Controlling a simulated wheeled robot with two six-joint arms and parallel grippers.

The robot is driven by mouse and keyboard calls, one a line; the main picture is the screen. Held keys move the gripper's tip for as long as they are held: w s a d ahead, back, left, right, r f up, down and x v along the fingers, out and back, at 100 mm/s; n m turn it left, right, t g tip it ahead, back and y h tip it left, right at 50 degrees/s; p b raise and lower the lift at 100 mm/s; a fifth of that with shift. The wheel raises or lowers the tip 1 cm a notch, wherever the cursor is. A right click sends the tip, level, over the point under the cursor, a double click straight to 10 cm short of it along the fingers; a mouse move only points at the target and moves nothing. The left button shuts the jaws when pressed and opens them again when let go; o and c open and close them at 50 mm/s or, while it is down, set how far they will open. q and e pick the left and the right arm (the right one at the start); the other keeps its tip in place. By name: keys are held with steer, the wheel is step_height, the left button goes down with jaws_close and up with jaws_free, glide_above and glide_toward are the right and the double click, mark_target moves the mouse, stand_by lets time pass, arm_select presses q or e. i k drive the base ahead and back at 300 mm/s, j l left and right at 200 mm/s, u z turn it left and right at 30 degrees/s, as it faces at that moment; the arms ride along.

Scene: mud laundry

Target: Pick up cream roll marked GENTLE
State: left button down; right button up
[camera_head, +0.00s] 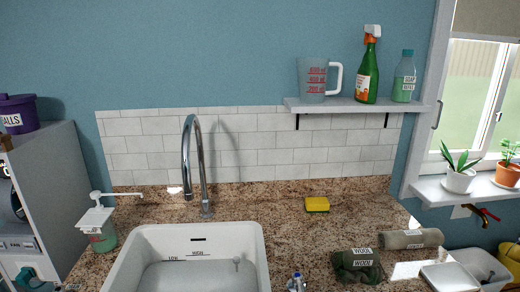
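A grey-beige roll (393,240) lies on its side on the granite counter, right of the sink. It carries a small label that is too small to read, so I cannot tell whether it says GENTLE. A dark green folded or rolled cloth (345,272) marked WOOL lies just left of it and nearer to me. Neither of my grippers is in this view.
The white sink (250,240) with a tall faucet (186,150) is left of the rolls. A yellow sponge (317,204) lies behind them. A small bottle (297,283) stands at the front edge of view. A white tray (448,278) is at right. Counter between sponge and rolls is clear.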

mark_target(398, 239)
steer(key=l+z, duration=0.2)
steer(key=z, duration=0.2)
steer(key=i+l+z, duration=0.1)
steer(key=z, duration=0.3)
